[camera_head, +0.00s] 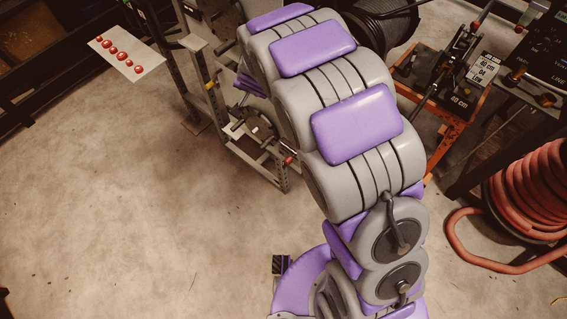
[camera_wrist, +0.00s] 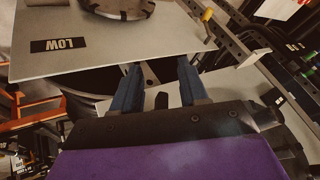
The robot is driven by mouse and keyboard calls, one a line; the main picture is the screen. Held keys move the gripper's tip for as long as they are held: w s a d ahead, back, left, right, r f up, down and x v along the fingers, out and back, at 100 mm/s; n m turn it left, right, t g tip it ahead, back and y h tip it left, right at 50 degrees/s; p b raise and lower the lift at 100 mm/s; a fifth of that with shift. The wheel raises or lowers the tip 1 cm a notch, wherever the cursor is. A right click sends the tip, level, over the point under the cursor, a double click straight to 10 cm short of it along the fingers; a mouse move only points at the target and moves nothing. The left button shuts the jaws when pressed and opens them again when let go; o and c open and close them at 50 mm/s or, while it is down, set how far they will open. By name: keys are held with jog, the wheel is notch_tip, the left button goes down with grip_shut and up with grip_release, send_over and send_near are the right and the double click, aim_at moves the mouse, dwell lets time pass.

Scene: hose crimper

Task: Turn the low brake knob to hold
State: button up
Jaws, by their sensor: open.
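In the wrist view, a grey plate (camera_wrist: 110,55) carries an upside-down LOW label (camera_wrist: 61,45). A dark round notched part (camera_wrist: 125,10) sits on this plate and is cut off by the top edge; I cannot tell whether it is the low brake knob, or how it is set. My gripper (camera_wrist: 159,72) has two blue fingers, spread apart and empty. In the picture it lies below the round part, near the plate's lower edge. In the head view my arm hides the gripper.
A yellow-tipped part (camera_wrist: 207,15) stands beside the plate. In the head view, a metal stand (camera_head: 282,178) is left of my arm, with a white panel of red buttons (camera_head: 126,60) behind. An orange frame (camera_head: 455,125) and a red hose coil (camera_head: 530,190) are at right. Floor at left is clear.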

jog(key=w+a+f+m+t+h, duration=0.2)
jog(key=w+a+f, duration=0.2)
jog(key=a+f, duration=0.45)
jog(key=m+t+h+p, duration=0.2)
jog(key=m+h, duration=0.1)
jog(key=h, duration=0.6)
send_near(283, 163)
jog(key=b+x, duration=0.4)
jog(key=x, duration=0.4)
jog(key=shift+d+f, duration=0.1)
jog(key=shift+f, duration=0.2)
jog(key=shift+w+d+f, duration=0.15)
jog(key=shift+w+d, duration=0.2)
jog(key=shift+w, duration=0.2)
grip_shut()
